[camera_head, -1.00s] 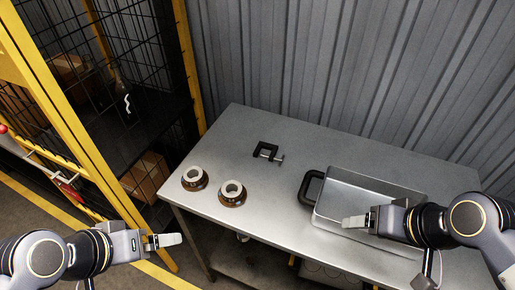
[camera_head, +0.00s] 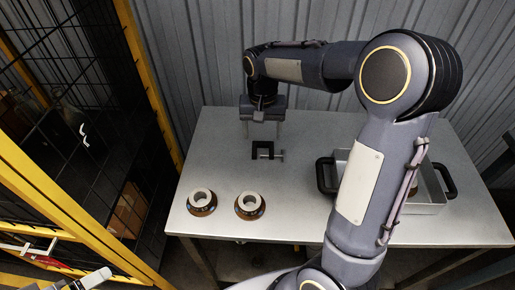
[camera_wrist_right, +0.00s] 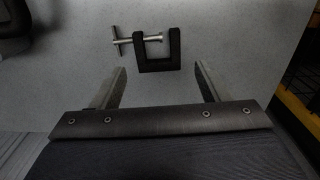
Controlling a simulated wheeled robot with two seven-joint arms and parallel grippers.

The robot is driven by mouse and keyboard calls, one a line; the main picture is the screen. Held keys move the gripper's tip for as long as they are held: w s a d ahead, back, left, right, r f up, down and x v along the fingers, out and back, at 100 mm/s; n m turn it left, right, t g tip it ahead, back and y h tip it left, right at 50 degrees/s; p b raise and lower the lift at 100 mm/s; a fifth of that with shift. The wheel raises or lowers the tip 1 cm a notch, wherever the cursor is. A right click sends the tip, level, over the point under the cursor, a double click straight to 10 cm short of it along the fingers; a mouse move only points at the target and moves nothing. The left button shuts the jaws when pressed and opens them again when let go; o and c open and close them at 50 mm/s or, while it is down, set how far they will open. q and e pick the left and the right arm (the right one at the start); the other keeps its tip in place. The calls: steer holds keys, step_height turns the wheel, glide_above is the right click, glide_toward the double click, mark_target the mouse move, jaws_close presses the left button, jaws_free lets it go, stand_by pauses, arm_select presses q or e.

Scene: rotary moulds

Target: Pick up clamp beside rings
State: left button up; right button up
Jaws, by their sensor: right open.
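The black clamp (camera_head: 255,150) lies flat on the metal table, behind the two rings. It is C-shaped, with a silver screw pointing right. My right gripper (camera_head: 262,130) is open and empty, pointing down just behind and above the clamp. In the right wrist view the clamp (camera_wrist_right: 174,47) lies beyond the two spread fingertips (camera_wrist_right: 159,68), apart from them. The left ring (camera_head: 201,201) and right ring (camera_head: 250,205) are pale and sit on brown bases near the front left table edge. Of my left gripper (camera_head: 92,278), only a pale finger shows at the bottom left.
A metal tray (camera_head: 427,209) with black handles stands on the right of the table (camera_head: 310,130), partly hidden by my right arm. A corrugated wall (camera_head: 190,50) rises behind. A yellow-framed mesh cage (camera_head: 150,85) stands on the left.

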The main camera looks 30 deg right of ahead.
mark_target(263, 151)
steer(key=f, duration=0.6)
steer(key=shift+w+d, duration=0.1)
steer(key=shift+d, duration=0.1)
steer(key=c, duration=0.9)
steer(key=shift+r, duration=0.1)
